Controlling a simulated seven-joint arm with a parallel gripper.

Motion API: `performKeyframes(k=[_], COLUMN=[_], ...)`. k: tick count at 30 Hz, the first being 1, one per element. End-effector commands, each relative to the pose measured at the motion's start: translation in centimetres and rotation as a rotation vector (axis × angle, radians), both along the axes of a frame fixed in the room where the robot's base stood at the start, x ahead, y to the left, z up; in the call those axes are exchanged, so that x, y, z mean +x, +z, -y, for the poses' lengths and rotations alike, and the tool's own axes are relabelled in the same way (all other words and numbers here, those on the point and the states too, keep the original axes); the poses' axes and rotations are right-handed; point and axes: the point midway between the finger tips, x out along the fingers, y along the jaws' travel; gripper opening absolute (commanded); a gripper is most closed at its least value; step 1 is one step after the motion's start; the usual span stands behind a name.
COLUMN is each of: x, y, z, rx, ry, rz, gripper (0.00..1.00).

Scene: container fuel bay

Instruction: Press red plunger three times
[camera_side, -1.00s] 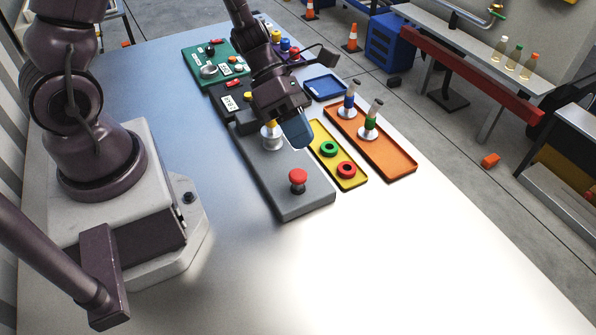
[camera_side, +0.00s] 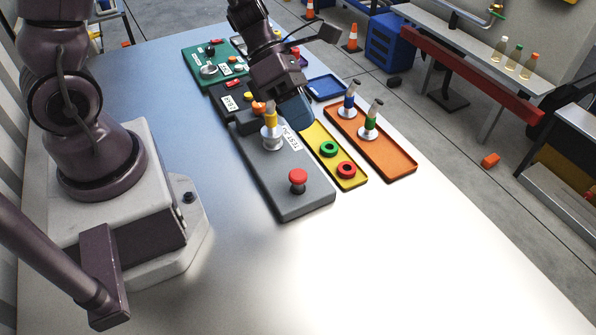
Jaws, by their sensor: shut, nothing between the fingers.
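The red plunger (camera_side: 298,177) is a red mushroom-shaped cap on a dark stem. It stands upright near the front end of the grey panel (camera_side: 292,205). My gripper (camera_side: 300,118) is shut and empty. In the picture it is above the panel's right edge and the yellow tray, well behind the plunger and apart from it. The fingertips point down; their exact height cannot be told.
A yellow tray (camera_side: 351,184) holds a green ring and a red ring. An orange tray (camera_side: 400,170) holds two bottle-like pieces. The table front is clear.

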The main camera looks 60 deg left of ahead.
Motion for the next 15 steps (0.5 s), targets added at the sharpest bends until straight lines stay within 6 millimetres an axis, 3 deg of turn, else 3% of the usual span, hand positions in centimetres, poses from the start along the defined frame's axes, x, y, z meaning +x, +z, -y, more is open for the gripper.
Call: performKeyframes(k=[5,15], x=[0.0,0.0], y=[-0.9,-5.6], z=[0.0,0.0], rx=[-0.001,-0.001], ry=[0.001,0.001], rz=[-0.003,-0.005], gripper=[0.0,0.0])
